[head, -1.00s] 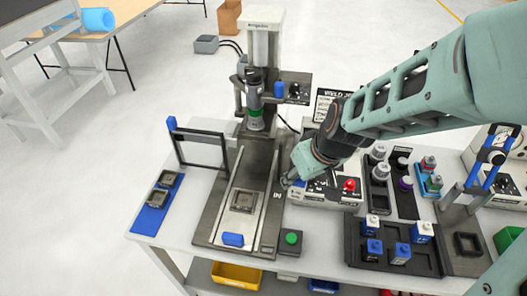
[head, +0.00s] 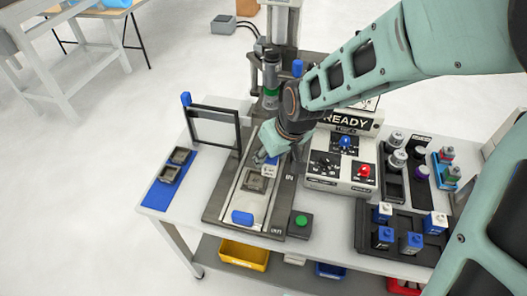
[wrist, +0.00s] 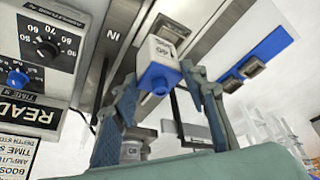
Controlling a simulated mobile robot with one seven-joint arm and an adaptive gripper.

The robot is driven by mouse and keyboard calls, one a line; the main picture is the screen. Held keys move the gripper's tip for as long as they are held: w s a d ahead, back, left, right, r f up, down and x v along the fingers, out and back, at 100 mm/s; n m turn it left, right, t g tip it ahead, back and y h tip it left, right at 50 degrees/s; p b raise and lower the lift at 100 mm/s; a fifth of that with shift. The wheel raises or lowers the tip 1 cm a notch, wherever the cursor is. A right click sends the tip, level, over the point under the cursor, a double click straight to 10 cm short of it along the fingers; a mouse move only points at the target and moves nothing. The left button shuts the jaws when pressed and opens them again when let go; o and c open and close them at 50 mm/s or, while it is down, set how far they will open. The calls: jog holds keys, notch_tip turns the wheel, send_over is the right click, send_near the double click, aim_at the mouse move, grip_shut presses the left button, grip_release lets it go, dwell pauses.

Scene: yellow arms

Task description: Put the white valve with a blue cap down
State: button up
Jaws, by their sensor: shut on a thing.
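The white valve with a blue cap (wrist: 158,52) is between the fingers of my gripper (wrist: 160,78) in the wrist view, its blue end towards the camera. In the head view my gripper (head: 267,158) is shut on the valve (head: 270,170) over the press bed. A grey square fixture (head: 255,184) on the bed lies just below and left of the valve. I cannot tell whether the valve touches the fixture or the bed. My fingers hide part of the valve in the head view.
A black frame (head: 214,112) stands left. The READY control box (head: 325,172) stands close right. A dark tray (head: 375,262) holds several blue-and-white valves.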

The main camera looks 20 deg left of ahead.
jog(key=shift+s+a+r+b+x, duration=0.1)
jog(key=shift+a+b+x, duration=0.25)
jog(key=shift+b+x, duration=1.2)
jog(key=shift+s+a+r+b+x, duration=0.1)
jog(key=shift+a+b+x, duration=0.2)
jog(key=shift+b+x, duration=1.25)
jog(key=shift+s+a+r+b+x, duration=0.15)
jog(key=shift+a+b+x, duration=0.45)
jog(key=shift+x, duration=1.65)
jog(key=shift+d+f, duration=0.15)
jog(key=shift+d, duration=0.1)
jog(key=shift+f+b, duration=0.15)
jog(key=shift+b, duration=0.25)
jog(key=o, duration=1.2)
jog(key=shift+c, duration=0.2)
